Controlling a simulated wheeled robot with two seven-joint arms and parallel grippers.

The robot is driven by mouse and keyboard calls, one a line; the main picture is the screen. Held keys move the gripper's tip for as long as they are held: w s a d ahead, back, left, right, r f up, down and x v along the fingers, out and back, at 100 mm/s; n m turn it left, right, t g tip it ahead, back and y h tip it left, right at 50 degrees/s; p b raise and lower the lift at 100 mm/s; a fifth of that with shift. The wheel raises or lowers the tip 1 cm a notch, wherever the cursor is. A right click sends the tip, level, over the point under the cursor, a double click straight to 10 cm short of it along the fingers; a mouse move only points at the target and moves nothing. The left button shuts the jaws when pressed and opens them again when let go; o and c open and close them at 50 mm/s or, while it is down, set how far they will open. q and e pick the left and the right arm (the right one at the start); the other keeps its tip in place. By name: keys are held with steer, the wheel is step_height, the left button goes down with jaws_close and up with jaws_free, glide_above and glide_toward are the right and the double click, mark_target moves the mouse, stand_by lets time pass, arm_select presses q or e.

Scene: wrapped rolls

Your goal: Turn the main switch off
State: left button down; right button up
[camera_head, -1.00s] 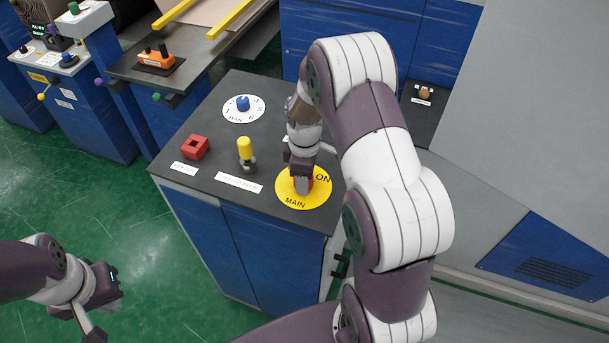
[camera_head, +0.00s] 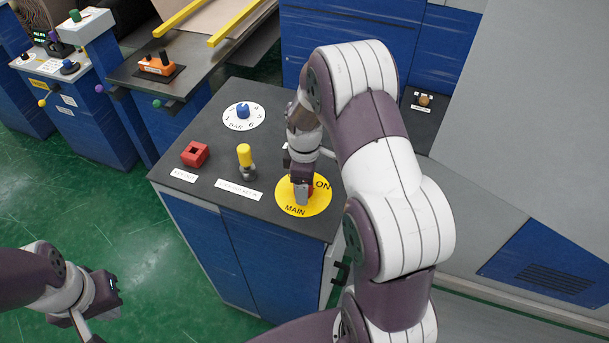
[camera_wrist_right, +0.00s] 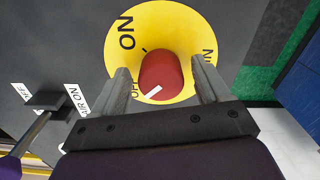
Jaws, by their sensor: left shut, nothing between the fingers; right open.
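The main switch is a red knob (camera_wrist_right: 160,76) on a round yellow plate (camera_wrist_right: 177,22) marked ON, OFF and MAIN. In the right wrist view the knob's white mark points to the lower left, close to the partly hidden OFF word. My right gripper (camera_wrist_right: 164,82) is open, with one finger on each side of the knob and a visible gap at both. In the head view the right gripper (camera_head: 302,195) is over the yellow plate (camera_head: 290,204) and covers most of the knob. My left gripper (camera_head: 92,330) is shut and empty at the lower left, over the floor, away from the panel.
The dark panel top also carries a blue dial (camera_head: 243,110), a red square key switch (camera_head: 195,153) and a yellow-tipped lever (camera_head: 245,157). An orange control box (camera_head: 156,65) stands on another bench. Green floor (camera_head: 110,215) is clear at the left.

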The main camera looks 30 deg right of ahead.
step_height(320, 180, up, 10)
steer(key=b, duration=0.3)
steer(key=shift+f, duration=0.1)
step_height(320, 180, up, 2)
steer(key=shift+r+p, duration=0.25)
steer(key=shift+p, duration=0.75)
